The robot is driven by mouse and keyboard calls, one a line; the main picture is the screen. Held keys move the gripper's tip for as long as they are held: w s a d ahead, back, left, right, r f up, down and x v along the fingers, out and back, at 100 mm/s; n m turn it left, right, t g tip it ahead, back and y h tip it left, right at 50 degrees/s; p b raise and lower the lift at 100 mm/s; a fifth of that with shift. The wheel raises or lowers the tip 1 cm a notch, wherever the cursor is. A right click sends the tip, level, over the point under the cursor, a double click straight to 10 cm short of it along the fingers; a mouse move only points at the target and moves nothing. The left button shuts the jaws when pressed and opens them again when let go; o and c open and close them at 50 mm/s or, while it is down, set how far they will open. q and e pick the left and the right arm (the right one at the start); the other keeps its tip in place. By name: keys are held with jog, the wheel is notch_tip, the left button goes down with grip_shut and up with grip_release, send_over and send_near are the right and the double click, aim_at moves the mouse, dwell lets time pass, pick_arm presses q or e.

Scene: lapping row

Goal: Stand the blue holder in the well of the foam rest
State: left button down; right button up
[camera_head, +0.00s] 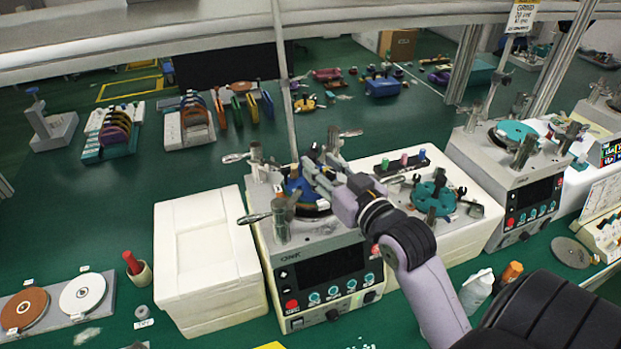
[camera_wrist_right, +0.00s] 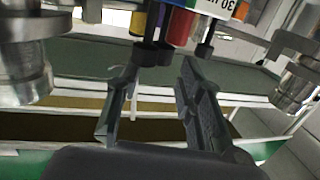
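The blue holder (camera_head: 298,187) sits on the round plate on top of the middle lapping machine, partly hidden by posts and my gripper. My right gripper (camera_head: 318,172) reaches in from the right, just above and beside the holder. In the right wrist view the fingers of my right gripper (camera_wrist_right: 168,75) stand apart, with dark-tipped coloured posts just beyond them; I see nothing clamped between them. The foam rest (camera_head: 170,270) is probably the white block left of the machine, with a shallow recess in its top. My left gripper is not in view.
The lapping machine (camera_head: 325,268) has metal posts and arms around its plate. A second white block (camera_head: 480,235) carries a teal holder (camera_head: 434,198) at the right. Another machine (camera_head: 525,195) stands beyond it. A red-handled tool in a cup (camera_head: 138,270) stands left of the foam block.

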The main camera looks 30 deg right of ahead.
aim_at(314, 159)
jog(key=w, duration=0.2)
jog(key=w+p, duration=0.1)
jog(key=w, duration=0.1)
jog(key=shift+d+f, duration=0.15)
jog(key=shift+s, duration=0.2)
jog(key=shift+c, duration=0.5)
grip_shut()
